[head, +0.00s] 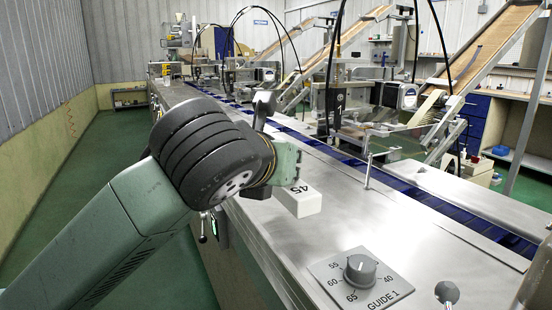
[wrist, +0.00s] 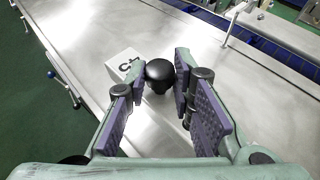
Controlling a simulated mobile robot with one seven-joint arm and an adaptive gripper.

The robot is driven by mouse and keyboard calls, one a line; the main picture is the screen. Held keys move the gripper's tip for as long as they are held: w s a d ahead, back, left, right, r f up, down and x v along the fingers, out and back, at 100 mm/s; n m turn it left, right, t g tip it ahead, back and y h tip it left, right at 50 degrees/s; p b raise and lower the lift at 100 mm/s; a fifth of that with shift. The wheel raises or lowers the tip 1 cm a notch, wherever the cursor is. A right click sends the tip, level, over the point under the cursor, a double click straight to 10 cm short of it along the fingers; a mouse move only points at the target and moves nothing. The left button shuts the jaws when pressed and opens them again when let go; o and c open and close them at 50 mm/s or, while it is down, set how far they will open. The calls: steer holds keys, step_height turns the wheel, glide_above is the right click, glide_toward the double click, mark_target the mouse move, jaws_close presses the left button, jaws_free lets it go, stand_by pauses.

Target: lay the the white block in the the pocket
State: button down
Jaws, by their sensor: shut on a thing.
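The white block (head: 300,202) is marked 45 and is at the steel machine top, just beyond my gripper in the head view. In the wrist view its marked corner (wrist: 123,63) shows behind the left finger. A black rounded knob (wrist: 160,73), which seems to stand on the block, is between my fingertips. My gripper (wrist: 160,82) is shut on this knob; in the head view my gripper (head: 287,163) covers it and part of the block. I cannot tell whether the block touches the steel. I cannot make out the pocket in either view.
A thin upright post (head: 369,170) stands beside the blue conveyor (head: 420,183). Bare steel surrounds the block.

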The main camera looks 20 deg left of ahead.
steer(key=w+a+p, duration=0.1)
steer(key=w+a, duration=0.1)
steer(key=w, duration=0.3)
steer(key=w+a+f+p, duration=0.1)
steer(key=w+p, duration=0.1)
steer(key=w, duration=0.3)
steer(key=w+a+f+p, duration=0.1)
steer(key=w+a+p, duration=0.1)
steer(key=w, duration=0.3)
steer(key=shift+a, duration=0.3)
step_height(320, 180, down, 3)
steer(key=shift+r+p, duration=0.1)
steer(key=shift+p, duration=0.4)
steer(key=shift+f+b, duration=0.2)
steer(key=shift+b, duration=0.15)
steer(key=c, duration=1.4)
jaws_free()
steer(key=shift+r+p, duration=0.2)
steer(key=shift+p, duration=0.1)
steer(key=b+v, duration=0.3)
steer(key=v, duration=0.9)
